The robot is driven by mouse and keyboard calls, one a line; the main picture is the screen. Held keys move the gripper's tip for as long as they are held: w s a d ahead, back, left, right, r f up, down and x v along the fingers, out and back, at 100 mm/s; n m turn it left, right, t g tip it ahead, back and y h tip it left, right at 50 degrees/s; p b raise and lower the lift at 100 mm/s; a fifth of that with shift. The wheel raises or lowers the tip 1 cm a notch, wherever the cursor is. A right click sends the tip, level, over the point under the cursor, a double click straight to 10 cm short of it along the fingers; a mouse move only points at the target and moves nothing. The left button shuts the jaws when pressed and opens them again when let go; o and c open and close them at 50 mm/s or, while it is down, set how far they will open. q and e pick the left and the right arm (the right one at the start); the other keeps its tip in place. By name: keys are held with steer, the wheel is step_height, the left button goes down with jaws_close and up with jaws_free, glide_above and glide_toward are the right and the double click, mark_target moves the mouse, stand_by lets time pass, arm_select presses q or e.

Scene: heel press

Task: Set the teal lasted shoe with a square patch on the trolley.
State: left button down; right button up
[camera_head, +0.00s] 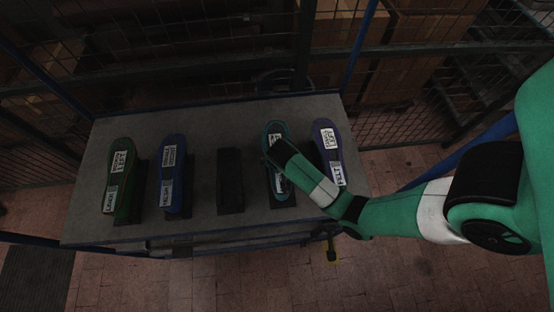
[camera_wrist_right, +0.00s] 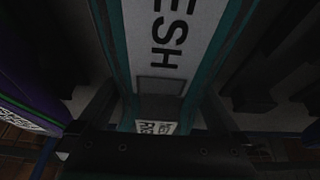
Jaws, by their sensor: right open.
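The teal shoe (camera_head: 273,131) stands on a dark stand on a grey-topped table, second from the right. My right gripper (camera_head: 273,158) reaches over it from the right and hides part of it. In the right wrist view the teal shoe (camera_wrist_right: 190,75) lies between the two open fingers, with a white label ending in "ESH" and a grey square patch (camera_wrist_right: 160,86) below the lettering. I cannot tell whether the fingers touch the shoe. The grey-topped table (camera_head: 225,112) may be the trolley; no other trolley can be made out. My left gripper is not in view.
A purple-blue shoe (camera_head: 323,140) stands close to the right of the teal one. A blue shoe (camera_head: 173,150) and a green shoe (camera_head: 122,160) stand further left. An empty dark stand (camera_head: 230,180) is in the middle. Mesh fencing and boxes (camera_head: 425,45) are behind the table.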

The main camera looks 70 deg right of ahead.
steer(key=p+v, duration=0.4)
steer(key=v, duration=0.7)
steer(key=shift+r, duration=0.15)
steer(key=shift+a+r, duration=0.1)
steer(key=shift+r, duration=0.1)
